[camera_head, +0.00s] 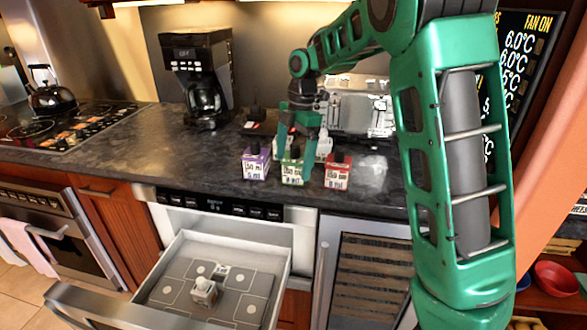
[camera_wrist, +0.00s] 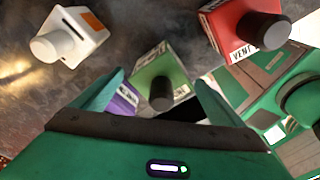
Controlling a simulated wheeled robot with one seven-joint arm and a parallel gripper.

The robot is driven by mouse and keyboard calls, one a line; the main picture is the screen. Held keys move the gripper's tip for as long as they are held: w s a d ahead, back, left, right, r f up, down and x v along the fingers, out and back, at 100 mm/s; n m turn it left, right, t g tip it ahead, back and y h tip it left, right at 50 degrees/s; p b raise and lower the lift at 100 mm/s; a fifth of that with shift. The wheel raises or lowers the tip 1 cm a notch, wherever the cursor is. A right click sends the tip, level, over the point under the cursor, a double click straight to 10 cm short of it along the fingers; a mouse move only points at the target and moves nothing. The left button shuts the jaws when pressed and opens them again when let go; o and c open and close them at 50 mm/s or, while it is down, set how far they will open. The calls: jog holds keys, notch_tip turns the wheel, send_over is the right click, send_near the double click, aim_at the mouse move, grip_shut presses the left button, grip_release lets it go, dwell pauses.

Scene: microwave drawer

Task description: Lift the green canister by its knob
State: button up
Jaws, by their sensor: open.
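The green canister (camera_head: 292,172), with a white label and a dark knob, stands on the dark counter between a purple canister (camera_head: 256,165) and a red canister (camera_head: 338,172). My gripper (camera_head: 296,150) is open just above and around the green canister's top, partly covering its knob in the head view. In the wrist view the green canister (camera_wrist: 155,70) and its dark round knob (camera_wrist: 162,96) show between my open fingers (camera_wrist: 160,82). The fingers appear apart from the knob; their exact height over it is hard to tell.
In the wrist view a white canister (camera_wrist: 75,33) and the red canister (camera_wrist: 240,28) stand nearby; the purple one (camera_wrist: 124,97) is partly behind a finger. A coffee maker (camera_head: 198,75) stands back left. Below, an open drawer (camera_head: 170,255) holds a small white block (camera_head: 205,291).

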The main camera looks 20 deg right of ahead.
jog(key=c, duration=1.1)
jog(key=shift+c, duration=0.3)
jog(key=shift+r, duration=0.1)
